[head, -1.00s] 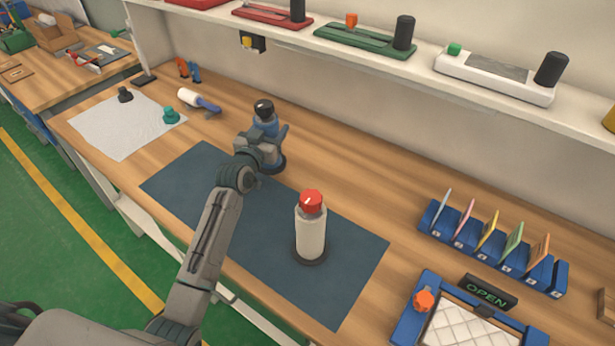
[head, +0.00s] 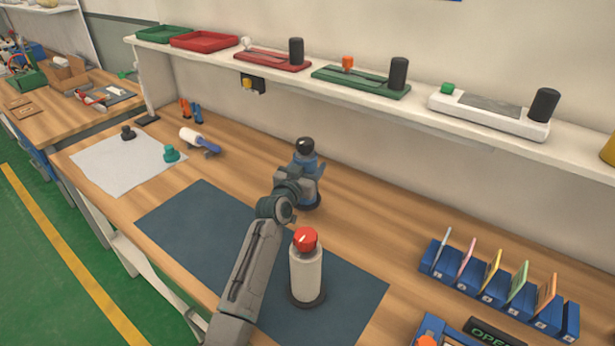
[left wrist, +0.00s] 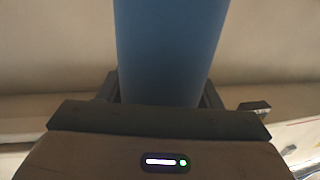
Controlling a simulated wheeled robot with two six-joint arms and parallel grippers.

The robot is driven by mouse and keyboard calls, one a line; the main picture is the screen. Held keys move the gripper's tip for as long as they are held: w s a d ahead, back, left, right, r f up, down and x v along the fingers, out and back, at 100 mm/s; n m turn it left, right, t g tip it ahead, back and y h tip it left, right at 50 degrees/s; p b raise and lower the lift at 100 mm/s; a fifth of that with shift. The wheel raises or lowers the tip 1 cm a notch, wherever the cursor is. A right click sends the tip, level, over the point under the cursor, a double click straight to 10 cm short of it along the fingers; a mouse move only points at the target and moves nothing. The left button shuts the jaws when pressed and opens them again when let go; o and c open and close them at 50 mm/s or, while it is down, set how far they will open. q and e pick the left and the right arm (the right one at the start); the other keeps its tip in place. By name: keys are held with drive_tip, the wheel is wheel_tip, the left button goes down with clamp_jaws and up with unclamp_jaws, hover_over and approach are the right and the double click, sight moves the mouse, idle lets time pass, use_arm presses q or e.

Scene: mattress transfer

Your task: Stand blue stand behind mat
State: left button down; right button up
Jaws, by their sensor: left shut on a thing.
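The blue stand (head: 309,163), a blue upright body with a black round top and a dark base, is upright at the far side of the dark blue mat (head: 185,225). Its base shows beyond the mat's far edge in the head view; I cannot tell whether it touches the table. My left gripper (head: 305,182) is shut on the stand's body, reaching over the mat. In the left wrist view the stand's blue body (left wrist: 168,50) fills the space between the fingers. My right gripper is not in view.
A white bottle with a red cap (head: 306,275) stands on the mat, close to my left arm. A row of blue holders with coloured cards (head: 495,290) is at the right. A white shelf (head: 415,110) runs along the back. Bare wood (head: 370,215) lies right of the stand.

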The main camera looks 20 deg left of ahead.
use_arm(q)
drive_tip(key=shift+f, duration=1.55)
drive_tip(key=c, duration=0.9)
unclamp_jaws()
drive_tip(key=shift+f+b, duration=0.25)
drive_tip(key=shift+b, duration=0.05)
drive_tip(key=o, duration=0.5)
drive_tip(key=shift+s+r, duration=0.1)
drive_tip(key=shift+c, duration=0.2)
drive_tip(key=shift+r, duration=0.1)
drive_tip(key=s+a+b, duration=0.1)
drive_tip(key=s+a, duration=0.1)
drive_tip(key=s, duration=1)
